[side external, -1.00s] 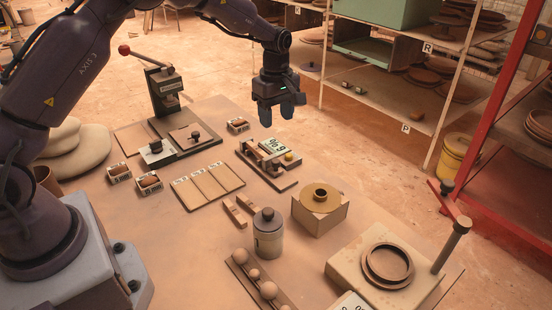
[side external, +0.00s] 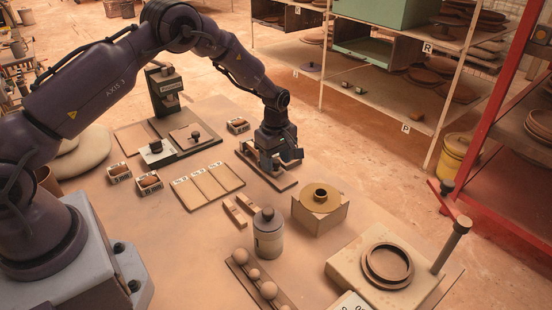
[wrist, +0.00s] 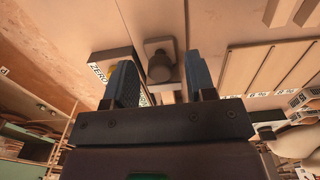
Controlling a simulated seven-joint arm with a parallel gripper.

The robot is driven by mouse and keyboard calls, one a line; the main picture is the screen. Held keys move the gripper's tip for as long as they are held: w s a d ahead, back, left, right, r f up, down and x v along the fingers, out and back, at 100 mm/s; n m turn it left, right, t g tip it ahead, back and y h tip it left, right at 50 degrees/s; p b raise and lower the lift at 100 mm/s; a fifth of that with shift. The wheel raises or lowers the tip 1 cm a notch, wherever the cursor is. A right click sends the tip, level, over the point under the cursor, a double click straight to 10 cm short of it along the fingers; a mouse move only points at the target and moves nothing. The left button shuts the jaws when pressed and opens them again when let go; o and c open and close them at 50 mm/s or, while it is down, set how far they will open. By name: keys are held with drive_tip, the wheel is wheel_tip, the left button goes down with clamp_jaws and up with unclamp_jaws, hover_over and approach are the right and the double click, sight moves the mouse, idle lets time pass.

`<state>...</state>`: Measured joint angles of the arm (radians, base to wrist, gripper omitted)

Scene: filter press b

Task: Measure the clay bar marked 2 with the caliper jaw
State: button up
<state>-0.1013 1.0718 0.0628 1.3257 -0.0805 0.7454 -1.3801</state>
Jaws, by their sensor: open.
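The caliper stand (side external: 279,183) is a low tan base near the table's far edge, mostly hidden by my gripper in the side view. My gripper (side external: 281,163) is low over it, pointing down, fingers apart. In the wrist view, a rounded grey-brown knob (wrist: 160,67) shows between the open fingers of my gripper (wrist: 161,80); contact cannot be told. A ZERO label (wrist: 98,72) is beside the left finger. Two small clay-coloured bars (side external: 240,209) lie nearer on the table, also at the wrist view's top right (wrist: 281,10). No mark 2 is readable.
A board with three labelled strips (side external: 208,186) lies left of the caliper. Small labelled boxes (side external: 149,182) and a lever press (side external: 166,100) stand further left. A lidded jar (side external: 268,236) and a block with a ring (side external: 320,197) stand nearer.

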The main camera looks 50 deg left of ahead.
clamp_jaws()
drive_tip(key=shift+d, duration=1.2)
unclamp_jaws()
wheel_tip(320, 180, up, 13)
